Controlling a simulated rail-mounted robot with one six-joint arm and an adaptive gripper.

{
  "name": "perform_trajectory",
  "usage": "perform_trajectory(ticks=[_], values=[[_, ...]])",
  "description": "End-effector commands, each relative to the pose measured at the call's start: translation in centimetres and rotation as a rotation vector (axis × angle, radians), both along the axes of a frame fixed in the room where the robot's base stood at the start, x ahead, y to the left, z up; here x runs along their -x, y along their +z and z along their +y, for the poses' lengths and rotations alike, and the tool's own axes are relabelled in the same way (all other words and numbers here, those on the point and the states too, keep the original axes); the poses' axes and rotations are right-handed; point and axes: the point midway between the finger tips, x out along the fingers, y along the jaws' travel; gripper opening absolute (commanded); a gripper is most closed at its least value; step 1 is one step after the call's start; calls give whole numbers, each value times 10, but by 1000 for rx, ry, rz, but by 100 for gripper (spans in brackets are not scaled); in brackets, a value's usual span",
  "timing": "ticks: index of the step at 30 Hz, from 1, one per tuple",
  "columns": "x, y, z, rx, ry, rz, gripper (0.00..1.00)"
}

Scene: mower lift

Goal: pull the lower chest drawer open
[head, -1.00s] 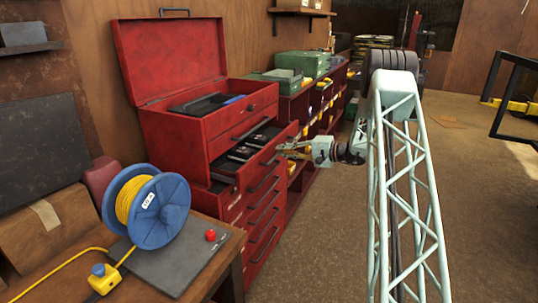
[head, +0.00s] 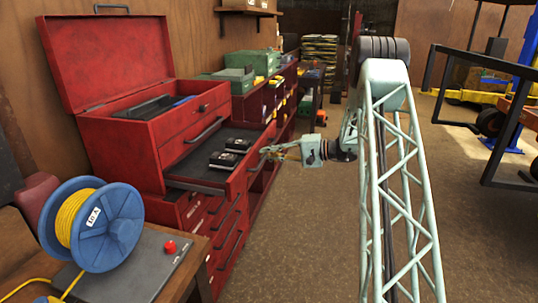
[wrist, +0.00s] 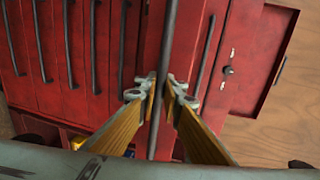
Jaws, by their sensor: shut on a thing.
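The red tool chest (head: 118,138) stands left of centre in the head view with its lid (head: 105,62) raised. Its lower chest drawer (head: 190,172) is pulled well out to the right, and two small black items (head: 230,151) sit inside. My gripper (head: 267,152) is at the drawer's front. In the wrist view my gripper (wrist: 163,92) has its yellow-sided fingers on either side of a long dark handle bar (wrist: 166,50), shut on it. The upper chest drawer (head: 190,135) is closed.
Red cabinet drawers (head: 225,225) lie below the chest. A blue cable reel (head: 112,225) and a red button (head: 170,247) are on the bench at front left. Shelves with green boxes (head: 252,62) run along the wall behind.

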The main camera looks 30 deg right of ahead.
Motion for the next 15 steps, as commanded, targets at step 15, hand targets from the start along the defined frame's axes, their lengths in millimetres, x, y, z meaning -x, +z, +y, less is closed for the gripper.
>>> perform_trajectory(ticks=[15], values=[[0,0,0,0,-1,0,12]])
